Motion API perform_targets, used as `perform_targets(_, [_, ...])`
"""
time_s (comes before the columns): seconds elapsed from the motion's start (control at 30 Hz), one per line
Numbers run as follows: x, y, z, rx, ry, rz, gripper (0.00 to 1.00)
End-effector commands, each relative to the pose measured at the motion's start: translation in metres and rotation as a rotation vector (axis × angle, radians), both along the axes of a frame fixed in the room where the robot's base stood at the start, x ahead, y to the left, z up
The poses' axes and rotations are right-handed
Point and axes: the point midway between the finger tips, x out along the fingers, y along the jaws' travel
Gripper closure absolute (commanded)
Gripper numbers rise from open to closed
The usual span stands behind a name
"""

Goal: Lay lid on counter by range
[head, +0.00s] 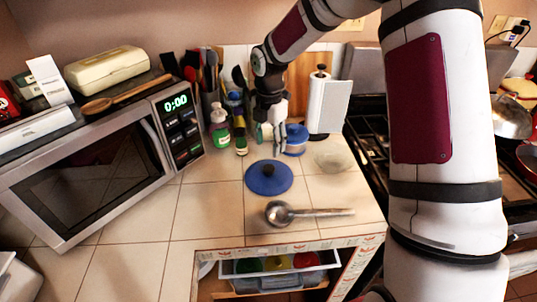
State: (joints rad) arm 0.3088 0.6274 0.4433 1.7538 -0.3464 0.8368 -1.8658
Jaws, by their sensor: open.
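A round blue lid (257,185) with a dark knob lies flat on the tiled counter (208,210). It is left of the range (372,150), with bare tile and a small pale dish between them. My gripper (271,138) points down just behind the lid in the picture. It is open, with nothing seen between its fingers, and it looks apart from the lid. Its fingertips are small and partly blend with the bottles and jar behind.
A metal ladle (282,213) lies in front of the lid. A pale dish (333,155), a blue-topped jar (296,139), a paper towel roll (327,103) and a green bottle (220,130) stand around my gripper. A microwave (90,165) is left. An open drawer (270,265) juts below the counter.

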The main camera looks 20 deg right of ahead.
Motion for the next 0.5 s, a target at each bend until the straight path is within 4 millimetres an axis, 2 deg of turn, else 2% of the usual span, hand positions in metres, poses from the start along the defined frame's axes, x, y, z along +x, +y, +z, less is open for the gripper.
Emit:
perform_targets(0.27, [-0.004,-0.001,0.027,-0.01,-0.012,-0.041,0.51])
perform_targets(0.37, [-0.015,-0.001,0.049,-0.033,-0.035,-0.134,0.51])
perform_targets(0.5, [-0.043,-0.004,0.091,-0.062,-0.091,-0.358,0.51])
